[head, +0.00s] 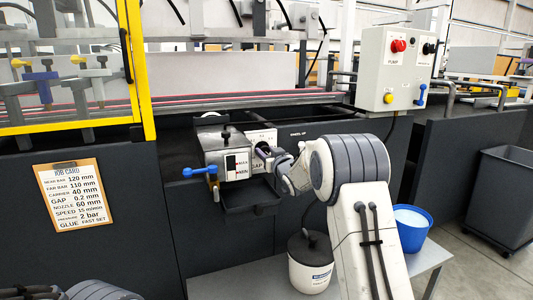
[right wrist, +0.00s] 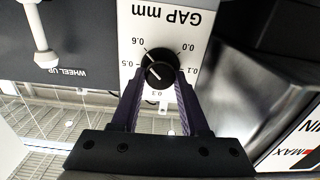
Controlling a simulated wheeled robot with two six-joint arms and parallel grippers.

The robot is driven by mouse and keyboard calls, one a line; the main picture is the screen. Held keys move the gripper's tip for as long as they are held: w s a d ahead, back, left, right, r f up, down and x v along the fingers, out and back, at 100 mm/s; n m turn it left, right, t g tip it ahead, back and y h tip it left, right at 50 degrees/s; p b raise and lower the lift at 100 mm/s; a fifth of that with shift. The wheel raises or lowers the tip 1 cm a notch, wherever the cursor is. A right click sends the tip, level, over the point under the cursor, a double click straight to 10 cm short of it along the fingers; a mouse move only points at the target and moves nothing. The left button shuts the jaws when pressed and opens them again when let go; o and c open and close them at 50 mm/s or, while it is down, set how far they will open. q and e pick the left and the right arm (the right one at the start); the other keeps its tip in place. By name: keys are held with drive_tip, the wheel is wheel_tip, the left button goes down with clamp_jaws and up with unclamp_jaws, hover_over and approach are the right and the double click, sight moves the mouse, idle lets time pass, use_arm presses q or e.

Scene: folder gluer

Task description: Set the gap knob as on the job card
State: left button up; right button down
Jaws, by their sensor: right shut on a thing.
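The job card (head: 73,200) hangs on the dark machine front at the left and reads GAP 0.2 mm. In the right wrist view the black gap knob (right wrist: 159,72) sits on a white plate (right wrist: 166,22) marked GAP mm, seen upside down. The numbers 0.0, 0.1, 0.3, 0.5 and 0.6 show around it. A white line slants across the knob; I cannot tell surely which number it marks. My right gripper (right wrist: 160,80) is shut on the knob, one purple finger at each side. It also shows in the head view (head: 264,152). My left gripper is out of view.
The glue unit (head: 226,152) with a blue-handled lever (head: 200,172) and MAX/MIN gauge is beside the knob plate. A control box (head: 396,60) hangs above right. A white pot (head: 310,262) and blue bucket (head: 411,228) stand on the low bench below. A yellow guard frame (head: 137,70) stands left.

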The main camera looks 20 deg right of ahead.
drive_tip(key=shift+n, duration=0.3)
drive_tip(key=n+b, duration=0.3)
drive_tip(key=n, duration=0.1)
drive_tip(key=shift+f+n, duration=0.15)
drive_tip(key=shift+n, duration=0.15)
drive_tip(key=n+b, duration=0.3)
drive_tip(key=n, duration=0.1)
drive_tip(key=shift+a+f+n, duration=0.1)
drive_tip(key=shift+n, duration=0.2)
drive_tip(key=shift+f+n+b, duration=0.15)
drive_tip(key=shift+n+b, duration=3.55)
drive_tip(key=shift+n, duration=2.75)
drive_tip(key=shift+f+n+b, duration=0.1)
drive_tip(key=shift+n+b, duration=3.6)
drive_tip(key=shift+n, duration=2.75)
